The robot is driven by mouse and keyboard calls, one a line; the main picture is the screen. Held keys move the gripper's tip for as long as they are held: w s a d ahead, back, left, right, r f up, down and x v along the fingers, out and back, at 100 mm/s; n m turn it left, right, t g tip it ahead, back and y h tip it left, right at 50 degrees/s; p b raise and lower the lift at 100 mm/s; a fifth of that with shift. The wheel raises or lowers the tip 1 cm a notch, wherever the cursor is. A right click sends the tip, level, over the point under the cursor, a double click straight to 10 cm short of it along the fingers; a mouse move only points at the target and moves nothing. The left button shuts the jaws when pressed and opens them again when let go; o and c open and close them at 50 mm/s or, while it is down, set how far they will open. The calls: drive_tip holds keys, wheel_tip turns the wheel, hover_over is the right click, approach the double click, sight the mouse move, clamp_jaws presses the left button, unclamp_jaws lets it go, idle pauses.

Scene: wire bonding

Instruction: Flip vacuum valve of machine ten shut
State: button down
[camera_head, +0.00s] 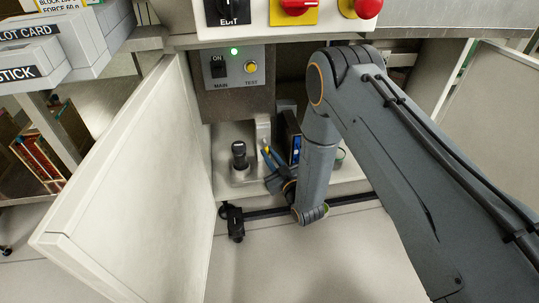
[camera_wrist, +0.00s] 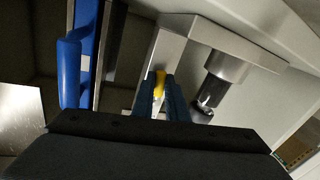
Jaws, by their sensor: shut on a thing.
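My gripper (camera_head: 270,166) reaches into the open cabinet under the machine. Its two blue fingers (camera_wrist: 163,95) are shut on a small yellow piece (camera_wrist: 159,82), which looks like the vacuum valve's lever. The yellow tip also shows in the head view (camera_head: 266,149), beside a light metal block (camera_head: 263,132). The fingers and the dark gripper body hide the rest of the lever, so its exact angle cannot be told.
A black-topped post (camera_head: 239,153) stands close left of my gripper; it also shows in the wrist view (camera_wrist: 212,88). A dark box with a blue face (camera_head: 294,140) is close right. The open white door (camera_head: 130,185) bounds the left. A switch panel (camera_head: 234,68) hangs above.

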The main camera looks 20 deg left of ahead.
drive_tip(key=shift+s+a+f+m+p, duration=0.1)
drive_tip(key=shift+a+m+p, duration=0.05)
drive_tip(key=shift+m+p, duration=0.35)
drive_tip(key=shift+s+a+m+p, duration=0.15)
drive_tip(key=shift+m+p, duration=0.1)
drive_tip(key=shift+m, duration=0.35)
drive_tip(key=c, duration=1.7)
unclamp_jaws()
drive_tip(key=shift+c, duration=0.2)
drive_tip(key=p+v, duration=0.1)
drive_tip(key=v, duration=0.3)
drive_tip(key=p+v, duration=0.2)
drive_tip(key=v, duration=0.1)
drive_tip(key=shift+s+d+f, duration=0.2)
drive_tip(key=shift+s+d, duration=0.05)
drive_tip(key=shift+d, duration=0.05)
drive_tip(key=shift+s, duration=0.1)
